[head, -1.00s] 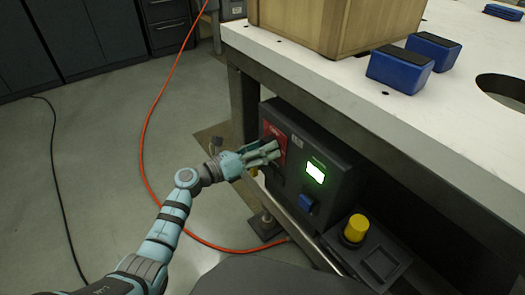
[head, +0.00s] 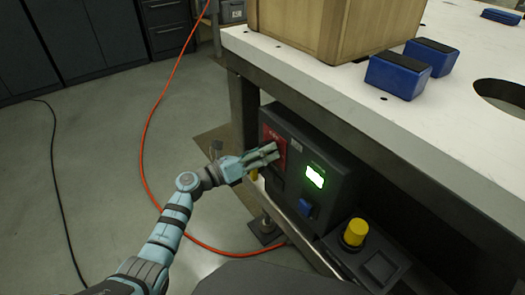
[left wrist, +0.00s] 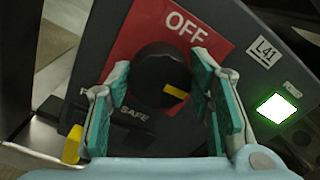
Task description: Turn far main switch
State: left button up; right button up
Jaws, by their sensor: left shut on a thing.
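The main switch is a round black knob (left wrist: 160,76) with a yellow mark, on a red plate (left wrist: 128,45) reading OFF. The mark points down and to the right in the left wrist view. A SAFE label shows below the knob. The plate is at the left of a dark control box (head: 335,175) under the white table, where my left gripper (head: 275,151) largely hides the knob. In the left wrist view my left gripper (left wrist: 160,70) has a finger on each side of the knob and is shut on it. My right gripper is not in view.
The box has a lit green screen (head: 315,176) and a blue part (head: 305,207). A yellow button (head: 355,231) stands to its right. A white table (head: 300,62) overhangs the box, carrying a wooden crate (head: 330,30) and blue blocks (head: 398,75). An orange cable (head: 143,140) crosses the floor.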

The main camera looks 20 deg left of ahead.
pick_arm(q)
jog(key=n+p, duration=0.3)
jog(key=n, duration=0.5)
jog(key=n+p, duration=0.4)
jog(key=n, duration=0.5)
jog(key=shift+a+f, duration=0.1)
jog(key=shift+f, duration=0.1)
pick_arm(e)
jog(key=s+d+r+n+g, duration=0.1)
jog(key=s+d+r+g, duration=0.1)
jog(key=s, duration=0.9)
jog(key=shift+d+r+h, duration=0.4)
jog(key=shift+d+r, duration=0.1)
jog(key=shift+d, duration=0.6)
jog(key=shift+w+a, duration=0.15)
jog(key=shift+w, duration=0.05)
pick_arm(q)
jog(key=o, duration=1.2)
jog(key=shift+c, duration=0.2)
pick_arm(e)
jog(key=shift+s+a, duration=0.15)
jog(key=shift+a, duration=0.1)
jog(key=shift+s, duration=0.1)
pick_arm(q)
jog(key=v, duration=1.2)
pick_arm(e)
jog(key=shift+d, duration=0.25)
